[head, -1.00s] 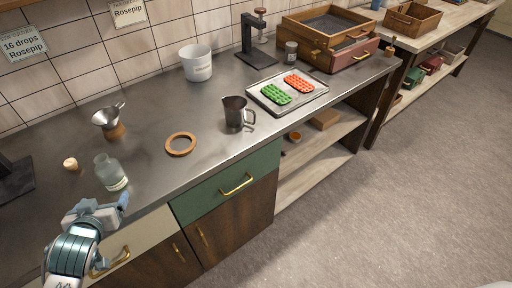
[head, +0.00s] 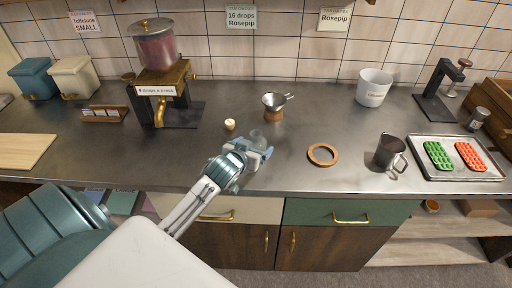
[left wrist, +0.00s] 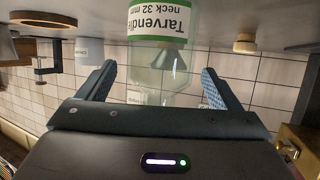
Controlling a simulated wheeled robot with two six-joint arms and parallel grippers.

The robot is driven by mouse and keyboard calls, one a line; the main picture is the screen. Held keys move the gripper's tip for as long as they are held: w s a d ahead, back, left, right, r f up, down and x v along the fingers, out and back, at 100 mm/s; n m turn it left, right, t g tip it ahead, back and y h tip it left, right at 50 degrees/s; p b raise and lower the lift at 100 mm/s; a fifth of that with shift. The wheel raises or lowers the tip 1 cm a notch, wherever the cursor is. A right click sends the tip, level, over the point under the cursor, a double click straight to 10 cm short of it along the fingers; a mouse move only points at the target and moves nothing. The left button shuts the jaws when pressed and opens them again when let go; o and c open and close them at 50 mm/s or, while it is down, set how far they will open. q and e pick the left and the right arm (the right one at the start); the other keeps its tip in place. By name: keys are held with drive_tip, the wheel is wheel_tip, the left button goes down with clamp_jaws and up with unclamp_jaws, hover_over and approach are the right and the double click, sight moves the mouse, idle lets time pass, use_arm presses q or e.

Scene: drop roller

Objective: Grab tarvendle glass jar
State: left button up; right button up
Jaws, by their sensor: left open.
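The Tarvendle glass jar (head: 256,138) stands on the grey counter, partly hidden by my left gripper (head: 246,153) in the head view. It is clear, with a green-edged white label reading "Tarvendle neck 32 mm". In the left wrist view the jar (left wrist: 165,70) appears upside down, in line with the gap between the open fingers of my left gripper (left wrist: 158,82). A finger shows on each side of it, with a visible gap on both sides. I cannot tell how deep the jar sits between them. My right gripper is not in view.
A small cork (head: 229,124) and a metal funnel on a wooden stand (head: 273,106) are behind the jar. A wooden ring (head: 323,154) and dark metal jug (head: 390,152) stand to the right. A dispenser (head: 160,75) is at back left. The counter front between is clear.

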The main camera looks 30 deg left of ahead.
sight(254, 139)
use_arm(q)
drive_tip(key=shift+x, duration=1.3)
drive_tip(key=shift+s, duration=0.1)
drive_tip(key=c, duration=1.2)
drive_tip(key=shift+r, duration=0.1)
drive_tip(key=shift+r, duration=0.4)
wheel_tip(254, 139, up, 2)
drive_tip(key=shift+r+b, duration=0.1)
drive_tip(key=shift+b, duration=0.5)
drive_tip(key=s+a+r, duration=0.1)
drive_tip(key=s, duration=0.6)
drive_tip(key=s+a+r+b, duration=0.1)
drive_tip(key=s+a, duration=0.1)
drive_tip(key=s, duration=0.6)
drive_tip(key=shift+s+a, duration=0.25)
drive_tip(key=shift+a, duration=0.05)
